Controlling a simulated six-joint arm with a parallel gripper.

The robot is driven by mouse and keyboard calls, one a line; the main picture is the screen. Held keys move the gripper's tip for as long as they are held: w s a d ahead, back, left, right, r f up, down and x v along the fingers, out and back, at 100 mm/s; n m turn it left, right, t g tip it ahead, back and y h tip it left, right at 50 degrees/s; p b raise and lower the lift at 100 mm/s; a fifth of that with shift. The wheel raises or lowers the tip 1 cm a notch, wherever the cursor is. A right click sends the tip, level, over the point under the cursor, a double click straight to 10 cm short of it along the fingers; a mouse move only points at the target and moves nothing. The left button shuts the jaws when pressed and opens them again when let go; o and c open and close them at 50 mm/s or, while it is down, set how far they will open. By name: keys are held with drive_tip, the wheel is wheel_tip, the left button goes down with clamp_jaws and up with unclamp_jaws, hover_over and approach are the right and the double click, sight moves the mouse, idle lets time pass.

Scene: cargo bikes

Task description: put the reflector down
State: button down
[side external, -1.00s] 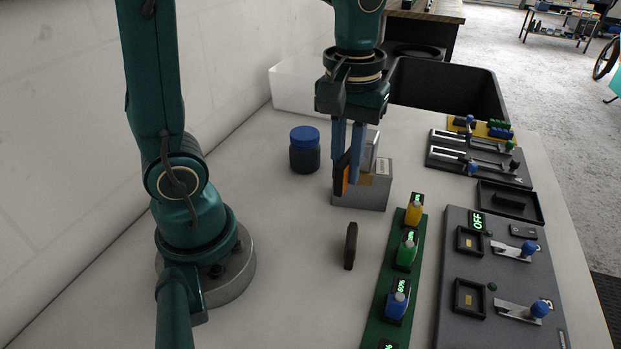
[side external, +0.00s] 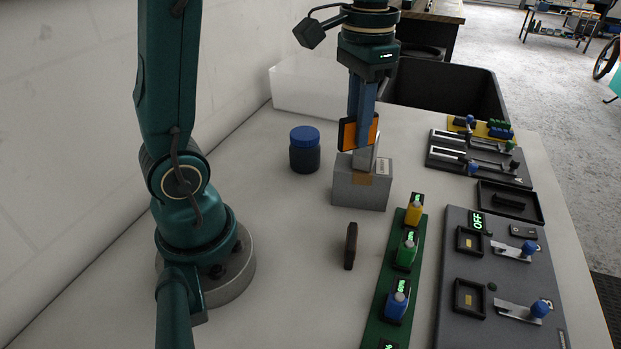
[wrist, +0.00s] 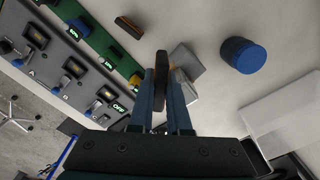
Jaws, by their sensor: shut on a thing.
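The reflector (side external: 347,134) is a flat orange plate with a dark edge or backing. My gripper (side external: 359,122) is shut on it, and its blue fingers point down. The reflector is in front of and above a grey block (side external: 345,187) with an upright grey plate on top; I cannot tell whether they touch. In the wrist view the reflector (wrist: 161,75) shows edge-on between the fingertips, with the grey block (wrist: 188,62) beside and behind it. A second dark flat piece (side external: 351,246) stands on edge on the table, nearer the camera.
A blue-lidded jar (side external: 304,150) stands left of the block. A green slider strip (side external: 377,312) and a grey switch panel (side external: 455,328) lie to the right. A black bin (side external: 440,85) and a translucent white tub (side external: 300,85) are behind. The table (side external: 285,250) around the dark piece is bare.

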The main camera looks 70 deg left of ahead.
drive_tip(key=shift+w+m, duration=0.1)
drive_tip(key=shift+m, duration=0.3)
drive_tip(key=shift+f+m, duration=0.35)
drive_tip(key=shift+m, duration=0.15)
drive_tip(key=s+f+m, duration=0.4)
drive_tip(key=s+m, duration=0.3)
hover_over(334, 297)
wheel_tip(334, 297, down, 7)
drive_tip(key=shift+f, duration=2.25)
drive_tip(key=shift+f, duration=0.1)
